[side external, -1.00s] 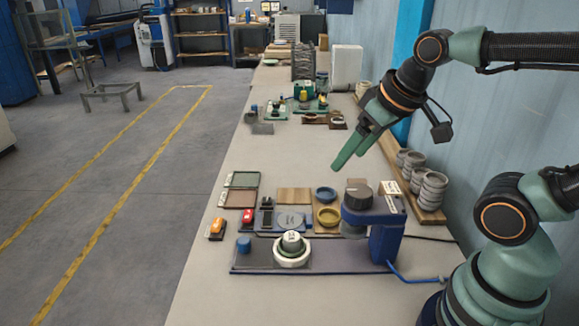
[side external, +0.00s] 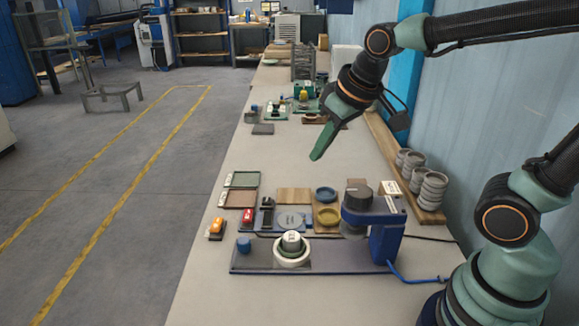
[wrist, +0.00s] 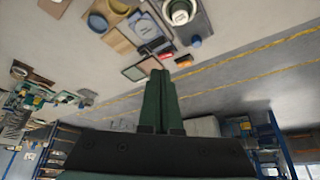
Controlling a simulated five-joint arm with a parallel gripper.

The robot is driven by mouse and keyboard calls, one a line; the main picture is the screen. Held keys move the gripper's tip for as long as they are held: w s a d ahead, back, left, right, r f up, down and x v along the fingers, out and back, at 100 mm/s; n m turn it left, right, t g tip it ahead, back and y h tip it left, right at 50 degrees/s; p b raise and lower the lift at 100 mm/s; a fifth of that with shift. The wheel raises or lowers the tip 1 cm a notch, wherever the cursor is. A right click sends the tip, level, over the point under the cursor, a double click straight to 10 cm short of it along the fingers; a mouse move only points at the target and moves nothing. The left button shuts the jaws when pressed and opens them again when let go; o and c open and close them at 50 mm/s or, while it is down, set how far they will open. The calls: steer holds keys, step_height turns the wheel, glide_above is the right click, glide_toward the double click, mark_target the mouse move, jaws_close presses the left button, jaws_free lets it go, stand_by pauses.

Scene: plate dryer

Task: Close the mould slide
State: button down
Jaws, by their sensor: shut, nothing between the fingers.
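A blue-grey base plate (side external: 335,263) lies on the near part of the bench. On it sits a white ring (side external: 292,258) with a green and white round piece (side external: 291,241) inside, which I take to be the mould. A small blue knob (side external: 243,244) stands at the plate's left end, and a blue press column (side external: 386,240) at its right. The ring is left of the press, clear of its head (side external: 358,197). My gripper (side external: 315,157) is shut and empty, high above the bench behind these things. In the wrist view the ring (wrist: 180,12) and knob (wrist: 196,41) show at the top.
Small open boxes (side external: 240,198), an orange item (side external: 216,228), a red item (side external: 248,216) and yellow and blue dishes (side external: 327,216) stand behind the base plate. Grey cups (side external: 433,190) stack at the right by the wall. The bench middle under my gripper is clear.

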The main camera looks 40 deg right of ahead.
steer(key=n, duration=0.1)
glide_above(272, 245)
step_height(272, 245, down, 4)
steer(key=w+a+f+n+g, duration=0.2)
steer(key=w+a+f, duration=0.45)
steer(key=f, duration=0.25)
steer(key=shift+y, duration=0.4)
steer(key=x, duration=0.8)
steer(key=shift+s+a+f, duration=0.1)
steer(key=shift+f, duration=0.35)
steer(key=shift+s+d, duration=0.3)
steer(key=shift+s, duration=0.65)
steer(key=shift+s+d, duration=0.3)
steer(key=shift+s, duration=0.6)
steer(key=shift+t, duration=0.3)
steer(key=s+d, duration=0.6)
steer(key=shift+s+d, duration=0.3)
